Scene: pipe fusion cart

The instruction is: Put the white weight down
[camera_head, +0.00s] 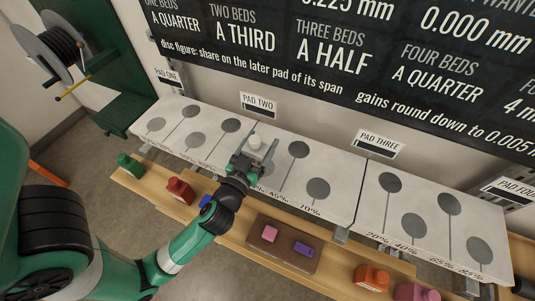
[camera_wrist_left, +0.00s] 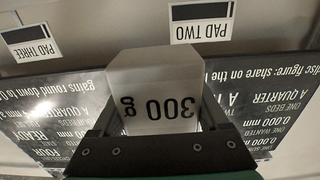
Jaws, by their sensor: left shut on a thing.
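The white weight (camera_head: 254,141) is between the fingers of my left gripper (camera_head: 250,150), over the pad marked "PAD TWO" (camera_head: 325,178) near its left part. In the left wrist view the white weight (camera_wrist_left: 150,75) shows a face reading "300 g", upside down in the picture. The left gripper (camera_wrist_left: 160,115) is shut on it, with a dark finger on each side. I cannot tell whether the weight's underside touches the pad, as the gripper hides it. My right gripper is not in view.
A wooden shelf in front holds a green weight (camera_head: 130,165), a red weight (camera_head: 180,190), an orange weight (camera_head: 372,277) and a brown tray (camera_head: 284,258) with pink and purple blocks. Pad three (camera_head: 435,220) has no weights on it.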

